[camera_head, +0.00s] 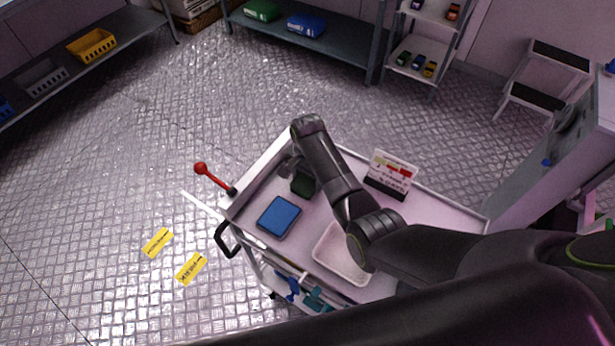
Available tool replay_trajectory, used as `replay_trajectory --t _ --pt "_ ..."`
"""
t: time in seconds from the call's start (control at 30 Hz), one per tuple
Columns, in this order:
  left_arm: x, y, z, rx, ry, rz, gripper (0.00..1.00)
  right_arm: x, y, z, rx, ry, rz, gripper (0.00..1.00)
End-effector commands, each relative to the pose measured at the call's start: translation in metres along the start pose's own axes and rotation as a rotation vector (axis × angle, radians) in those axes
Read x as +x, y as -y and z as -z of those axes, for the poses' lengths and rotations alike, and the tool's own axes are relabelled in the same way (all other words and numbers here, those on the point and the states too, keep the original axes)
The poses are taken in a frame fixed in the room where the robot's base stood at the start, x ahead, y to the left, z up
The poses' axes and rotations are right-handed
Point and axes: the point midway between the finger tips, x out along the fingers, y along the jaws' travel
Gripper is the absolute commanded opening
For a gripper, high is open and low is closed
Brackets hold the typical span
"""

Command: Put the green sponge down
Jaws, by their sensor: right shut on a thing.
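The green sponge (302,184) shows as a dark green block over the far left part of the trolley top (262,191). My right gripper (291,170) is shut on it, with the arm reaching in from the lower right. The wrist hides part of the fingers and part of the sponge. I cannot tell whether the sponge touches the trolley top. My left gripper is not in view.
A white tray (331,262) sits nearer, partly behind my arm. A small sign (392,172) stands at the right. A red-knobbed lever (214,178) sticks out at the trolley's left edge.

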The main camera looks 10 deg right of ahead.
Motion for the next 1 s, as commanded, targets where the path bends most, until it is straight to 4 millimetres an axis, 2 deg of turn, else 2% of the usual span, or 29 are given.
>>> replay_trajectory --t 0.17,0.2,0.33,0.57,0.73,0.87,1.0 --pt "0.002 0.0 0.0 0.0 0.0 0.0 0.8 0.004 0.0 0.0 0.0 0.0 0.0 0.37" --pt "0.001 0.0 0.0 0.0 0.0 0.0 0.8 0.003 0.0 0.0 0.0 0.0 0.0 0.63" --pt "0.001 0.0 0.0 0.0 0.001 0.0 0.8 0.003 0.0 0.0 0.0 0.0 0.0 0.8" --pt "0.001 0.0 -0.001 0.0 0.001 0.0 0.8 0.002 0.0 0.0 0.0 0.0 0.0 0.8" --pt "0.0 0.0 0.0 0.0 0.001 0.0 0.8 -0.005 0.001 0.0 0.0 -0.002 0.003 0.8" --pt "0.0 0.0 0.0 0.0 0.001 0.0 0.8 -0.022 0.001 0.0 0.0 -0.002 0.004 0.8" --pt "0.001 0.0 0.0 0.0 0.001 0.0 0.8 -0.049 0.002 0.001 0.0 -0.003 0.005 0.8"
